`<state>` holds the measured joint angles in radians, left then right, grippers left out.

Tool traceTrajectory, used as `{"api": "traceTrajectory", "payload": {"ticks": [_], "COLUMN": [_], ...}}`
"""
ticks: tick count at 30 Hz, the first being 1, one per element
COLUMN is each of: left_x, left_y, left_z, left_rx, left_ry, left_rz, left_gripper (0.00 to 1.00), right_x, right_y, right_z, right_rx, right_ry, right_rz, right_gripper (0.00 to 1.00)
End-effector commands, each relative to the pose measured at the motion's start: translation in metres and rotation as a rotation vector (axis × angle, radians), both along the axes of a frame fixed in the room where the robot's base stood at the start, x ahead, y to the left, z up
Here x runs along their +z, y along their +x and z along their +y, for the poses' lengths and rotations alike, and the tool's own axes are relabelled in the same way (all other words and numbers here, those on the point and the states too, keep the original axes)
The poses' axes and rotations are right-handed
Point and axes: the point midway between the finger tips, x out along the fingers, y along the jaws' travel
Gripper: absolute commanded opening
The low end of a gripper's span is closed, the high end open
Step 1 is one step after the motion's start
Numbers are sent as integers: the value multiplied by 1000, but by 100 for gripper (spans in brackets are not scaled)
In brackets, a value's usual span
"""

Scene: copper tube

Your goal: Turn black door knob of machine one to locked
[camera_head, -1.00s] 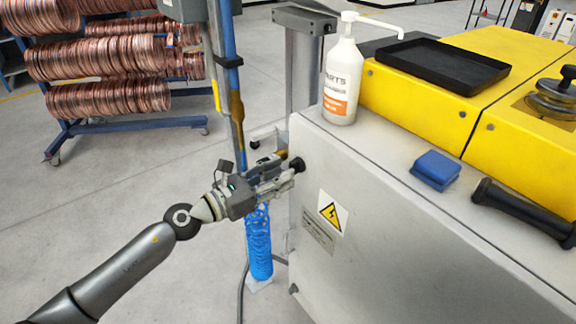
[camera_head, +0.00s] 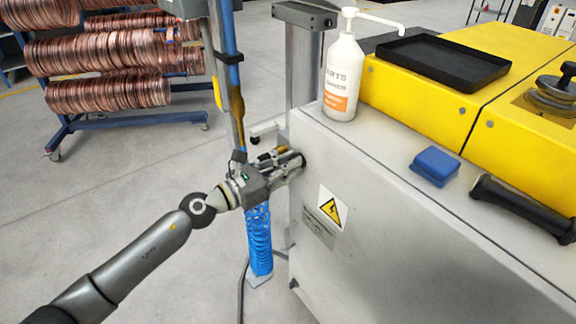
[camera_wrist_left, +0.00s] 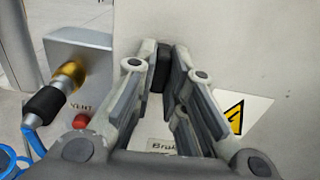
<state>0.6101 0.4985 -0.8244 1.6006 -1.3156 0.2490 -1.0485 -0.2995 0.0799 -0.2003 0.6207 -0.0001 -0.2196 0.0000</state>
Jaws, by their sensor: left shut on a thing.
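The black door knob (camera_wrist_left: 161,68) sits on the light grey side panel of the machine (camera_head: 400,235). In the left wrist view it stands between the fingertips of my left gripper (camera_wrist_left: 162,62). In the head view the left gripper (camera_head: 297,162) reaches the panel's upper left part, and the fingers hide most of the knob. The gripper is shut on the knob, with a finger on each side of it. The knob's turned position is hard to tell. My right gripper is not in view.
A yellow warning label (camera_head: 331,208) is on the panel. A vent box (camera_wrist_left: 82,75) with a brass fitting (camera_wrist_left: 69,77) and red button (camera_wrist_left: 82,120) stands left of the gripper. A blue coiled hose (camera_head: 259,240) hangs close below. A white bottle (camera_head: 342,80) stands on the machine top.

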Motion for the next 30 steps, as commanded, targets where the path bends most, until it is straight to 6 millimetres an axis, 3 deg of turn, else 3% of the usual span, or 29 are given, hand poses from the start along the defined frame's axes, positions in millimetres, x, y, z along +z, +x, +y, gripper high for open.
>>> {"api": "traceTrajectory", "payload": {"ticks": [11, 30], "left_x": [2, 4], "left_y": [0, 0], "left_z": [0, 0], "left_rx": [1, 1], "left_ry": [-61, -396], "left_rz": [82, 544], "left_gripper": [0, 0], "right_x": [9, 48], "right_y": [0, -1], "right_z": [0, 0], "right_rx": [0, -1], "right_ry": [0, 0], "right_rz": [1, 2], "right_gripper": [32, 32]}}
